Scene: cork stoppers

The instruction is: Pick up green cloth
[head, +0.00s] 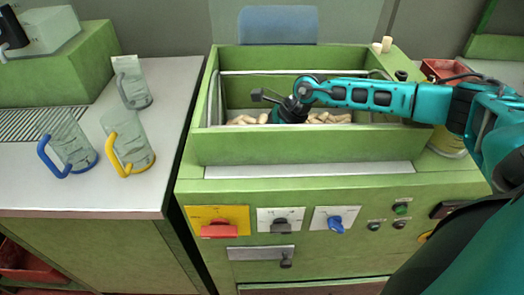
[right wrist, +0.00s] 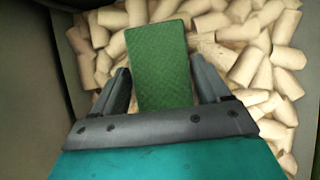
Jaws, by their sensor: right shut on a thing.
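The green cloth (right wrist: 158,55) shows in the right wrist view as a flat, textured green strip between the two dark fingers of my right gripper (right wrist: 162,78). The gripper is shut on it. Pale cork stoppers (right wrist: 270,75) lie below and around it. In the head view my right gripper (head: 263,97) is inside the green bin (head: 290,148), above the corks (head: 330,118). I cannot make out the cloth in the head view. My left gripper is not in view.
The bin's walls surround my right gripper, and a blue panel (head: 278,25) stands behind it. Glass mugs with blue (head: 66,160) and yellow (head: 122,158) handles stand on the left counter (head: 90,195), with a grey-handled one (head: 132,85) behind. Knobs line the front panel.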

